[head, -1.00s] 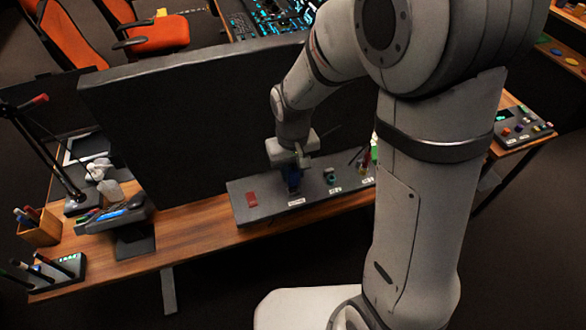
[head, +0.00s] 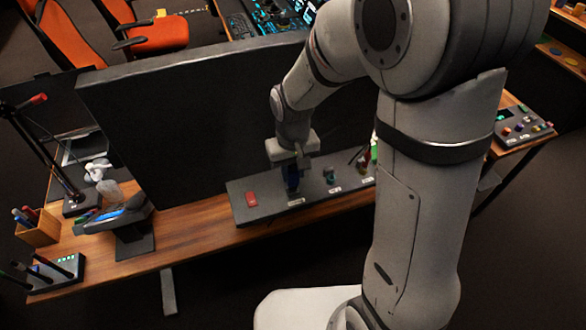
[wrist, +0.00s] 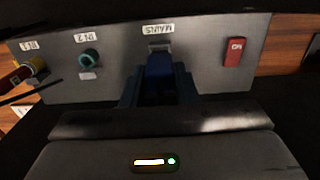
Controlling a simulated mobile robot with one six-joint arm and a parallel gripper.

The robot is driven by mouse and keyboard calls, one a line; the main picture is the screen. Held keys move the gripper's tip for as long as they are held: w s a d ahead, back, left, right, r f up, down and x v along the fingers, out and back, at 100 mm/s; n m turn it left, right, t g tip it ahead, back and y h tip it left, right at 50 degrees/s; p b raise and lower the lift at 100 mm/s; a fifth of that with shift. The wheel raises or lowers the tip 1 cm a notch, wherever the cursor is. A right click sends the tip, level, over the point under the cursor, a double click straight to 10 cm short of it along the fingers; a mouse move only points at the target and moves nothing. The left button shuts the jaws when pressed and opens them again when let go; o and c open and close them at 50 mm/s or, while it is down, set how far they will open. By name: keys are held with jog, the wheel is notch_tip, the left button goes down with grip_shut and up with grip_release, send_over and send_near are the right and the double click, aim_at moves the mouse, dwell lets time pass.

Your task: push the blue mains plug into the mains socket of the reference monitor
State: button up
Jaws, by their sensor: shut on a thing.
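The blue mains plug (wrist: 159,65) is between the two fingers of my gripper (wrist: 158,88) in the wrist view. Its far end meets the grey mains socket (wrist: 160,44), under the label MAINS on the grey panel of the reference monitor (wrist: 203,45). I cannot tell how deep it sits. In the head view my gripper (head: 292,172) is over the panel, behind the large dark screen, with the blue plug (head: 291,184) below it. The socket is hidden there.
A red switch (wrist: 234,51) is right of the socket. A teal connector (wrist: 90,58) at IN 2 and a yellow-red connector (wrist: 28,70) with a dark cable are left of it. The dark screen (head: 180,120) stands close to my arm.

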aim_at(295, 171)
jog(key=shift+f+b, duration=0.85)
jog(key=shift+f, duration=0.3)
jog(key=o, duration=1.1)
jog(key=shift+r+b, duration=0.3)
jog(key=shift+r, duration=3.65)
jog(key=shift+d+r, duration=0.15)
jog(key=shift+d, duration=0.05)
jog(key=s+d+r+m+t, duration=0.3)
jog(key=s+d+r, duration=0.3)
jog(key=s+d, duration=0.6)
jog(key=shift+s+d+r, duration=0.2)
jog(key=shift+d+r, duration=0.05)
jog(key=shift+r, duration=0.15)
